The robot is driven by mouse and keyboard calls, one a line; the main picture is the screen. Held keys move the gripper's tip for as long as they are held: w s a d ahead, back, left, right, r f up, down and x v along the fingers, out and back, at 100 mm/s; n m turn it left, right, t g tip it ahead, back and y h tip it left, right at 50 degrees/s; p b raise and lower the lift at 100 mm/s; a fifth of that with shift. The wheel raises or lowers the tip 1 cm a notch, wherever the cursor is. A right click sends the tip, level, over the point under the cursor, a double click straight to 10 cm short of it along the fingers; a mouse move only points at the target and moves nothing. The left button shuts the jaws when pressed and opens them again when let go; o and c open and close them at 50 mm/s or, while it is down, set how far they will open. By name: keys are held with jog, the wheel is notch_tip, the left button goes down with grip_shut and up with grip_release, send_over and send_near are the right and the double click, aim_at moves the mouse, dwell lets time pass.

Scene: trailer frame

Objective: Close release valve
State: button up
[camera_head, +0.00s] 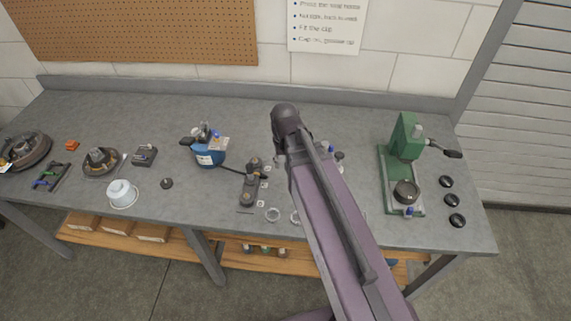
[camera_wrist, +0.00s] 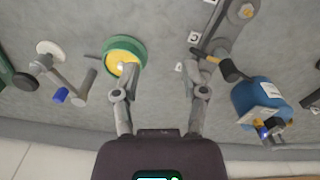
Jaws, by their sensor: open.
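No part is labelled as the release valve, so I cannot tell for certain which one it is. In the wrist view, a green round part with a yellow centre (camera_wrist: 137,47) lies at the left fingertip, overlapped by it; contact is unclear. My gripper (camera_wrist: 160,78) is open, with bare bench between its fingers. A blue canister (camera_wrist: 250,98) with a white label and metal top fittings is right of the fingers. It stands upright in the head view (camera_head: 207,158), with a dark hose towards a dark grey fixture (camera_head: 250,187). My arm hides the green part there.
A grey fitting with a blue cap (camera_wrist: 61,95) lies left in the wrist view. A green press (camera_head: 405,135) and several black knobs (camera_head: 451,200) stand at the bench's right.

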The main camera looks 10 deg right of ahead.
dwell(0.4)
notch_tip(320, 180, up, 12)
jog(key=n+p, duration=0.5)
jog(key=p, duration=0.7)
send_over(215, 133)
jog(key=shift+w+f, duration=0.15)
jog(key=shift+f, duration=0.15)
notch_tip(215, 133, down, 14)
jog(key=b, duration=1.4)
jog(key=shift+r, duration=0.25)
grip_shut()
